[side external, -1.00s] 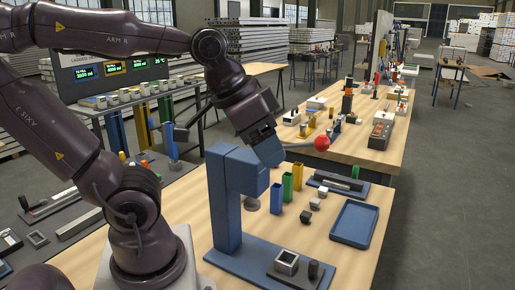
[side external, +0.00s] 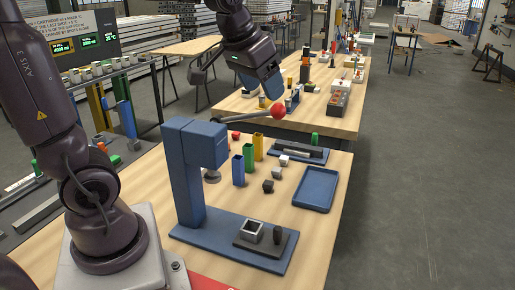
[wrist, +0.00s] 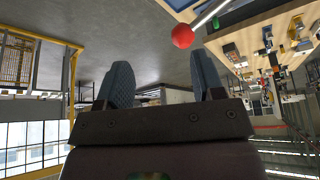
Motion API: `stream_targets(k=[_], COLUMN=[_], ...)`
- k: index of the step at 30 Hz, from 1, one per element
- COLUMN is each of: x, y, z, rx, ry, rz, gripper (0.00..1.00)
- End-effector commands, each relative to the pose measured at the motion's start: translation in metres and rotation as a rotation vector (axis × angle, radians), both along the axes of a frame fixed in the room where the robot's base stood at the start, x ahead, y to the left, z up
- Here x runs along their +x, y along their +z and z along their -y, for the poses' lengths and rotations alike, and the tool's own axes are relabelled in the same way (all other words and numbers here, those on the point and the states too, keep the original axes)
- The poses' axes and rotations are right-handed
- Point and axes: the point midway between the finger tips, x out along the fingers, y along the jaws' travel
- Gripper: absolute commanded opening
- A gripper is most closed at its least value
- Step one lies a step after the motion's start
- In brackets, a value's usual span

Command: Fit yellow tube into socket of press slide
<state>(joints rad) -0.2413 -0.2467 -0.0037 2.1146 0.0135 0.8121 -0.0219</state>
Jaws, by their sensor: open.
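The yellow tube (side external: 258,147) stands upright on the table, behind a green tube (side external: 248,157) and a blue tube (side external: 238,171). The blue press (side external: 187,175) stands to their left, with its ram above the base. The press slide (side external: 272,246) is a dark plate on the press base, with a square metal socket (side external: 252,231) and a dark knob. The socket looks empty. My gripper (side external: 272,90) is raised beyond the press, well away from the yellow tube. The wrist view shows its two blue fingers (wrist: 163,78) apart with nothing between them.
The press lever with its red ball (side external: 278,112) reaches right below my gripper; the ball also shows in the wrist view (wrist: 182,36). A blue tray (side external: 316,190) lies to the right. Small dark and light blocks (side external: 276,173) lie near the tubes. The table's front right is clear.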

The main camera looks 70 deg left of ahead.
Motion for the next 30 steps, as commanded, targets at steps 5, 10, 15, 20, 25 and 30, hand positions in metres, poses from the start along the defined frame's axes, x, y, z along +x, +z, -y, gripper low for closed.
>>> stream_targets(k=[5,10,15,20,25,30], x=[0.060,0.097,0.112,0.109,0.106,0.112], y=[-0.024,-0.064,-0.123,-0.168,-0.191,-0.215], z=[-0.075,-0.152,-0.236,-0.289,-0.311,-0.319], rx=[-0.008,-0.018,-0.028,-0.035,-0.039,-0.040], ry=[0.152,0.281,0.411,0.495,0.531,0.533], rz=[-0.025,-0.040,-0.053,-0.058,-0.059,-0.062], gripper=[0.62,0.62,0.62,0.62,0.62,0.62])
